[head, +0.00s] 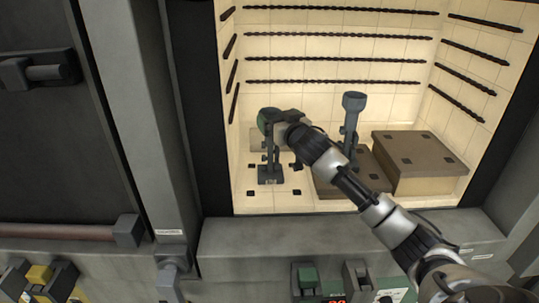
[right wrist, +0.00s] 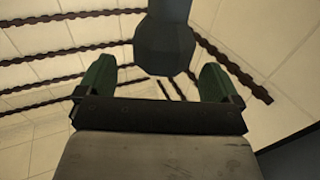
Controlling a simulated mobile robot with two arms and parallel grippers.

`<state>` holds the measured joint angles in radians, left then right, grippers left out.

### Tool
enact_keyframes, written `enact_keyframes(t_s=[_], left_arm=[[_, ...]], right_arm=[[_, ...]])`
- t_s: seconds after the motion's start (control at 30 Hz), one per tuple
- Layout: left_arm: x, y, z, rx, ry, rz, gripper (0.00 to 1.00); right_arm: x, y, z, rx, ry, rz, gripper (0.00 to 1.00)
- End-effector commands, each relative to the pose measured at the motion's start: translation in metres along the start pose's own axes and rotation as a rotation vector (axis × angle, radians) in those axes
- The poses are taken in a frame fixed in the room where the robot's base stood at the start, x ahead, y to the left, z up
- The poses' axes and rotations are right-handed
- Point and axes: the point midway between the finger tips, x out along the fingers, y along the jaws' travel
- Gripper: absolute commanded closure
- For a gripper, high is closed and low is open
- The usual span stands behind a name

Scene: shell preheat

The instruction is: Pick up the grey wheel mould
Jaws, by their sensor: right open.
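Two dark grey moulds, each a thin post with short side pieces and a cup on top, stand inside the lit furnace. One (head: 270,157) stands at the left on the furnace floor; the other (head: 351,115) stands further right on a low brown block. Neither shows a clear wheel shape. My right gripper (head: 275,120) is at the top of the left mould. In the right wrist view, my right gripper's green fingers (right wrist: 158,80) are spread apart, with a dark grey cup (right wrist: 165,48) between and beyond them. Contact cannot be told. My left gripper is not in view.
A taller brown-topped block (head: 419,150) stands at the right inside the furnace. Dark heating rods (head: 335,59) line its walls. The furnace sill (head: 235,235) runs along the front. My right arm crosses in front of the low block (head: 330,186).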

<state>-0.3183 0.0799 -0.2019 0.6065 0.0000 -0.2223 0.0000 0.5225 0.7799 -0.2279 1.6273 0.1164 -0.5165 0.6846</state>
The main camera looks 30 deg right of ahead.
Motion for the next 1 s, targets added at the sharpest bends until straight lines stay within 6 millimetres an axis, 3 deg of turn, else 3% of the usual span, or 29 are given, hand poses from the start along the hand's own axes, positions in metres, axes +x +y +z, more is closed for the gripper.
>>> enact_keyframes(t_s=[0.1,0.2,0.4,0.67,1.0], left_arm=[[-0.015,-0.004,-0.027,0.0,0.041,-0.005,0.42],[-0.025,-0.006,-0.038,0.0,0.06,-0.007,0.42],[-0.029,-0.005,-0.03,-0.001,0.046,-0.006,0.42],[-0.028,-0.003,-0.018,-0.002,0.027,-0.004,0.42],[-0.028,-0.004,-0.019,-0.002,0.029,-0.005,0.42]], right_arm=[[0.015,-0.002,-0.005,0.002,-0.001,0.001,0.05],[0.029,-0.004,-0.004,0.003,-0.002,0.0,0.05],[0.046,-0.003,0.0,0.002,0.0,0.0,0.05],[0.048,-0.003,0.002,0.0,-0.001,0.0,0.05],[0.047,-0.003,0.001,0.0,-0.001,0.0,0.54]])
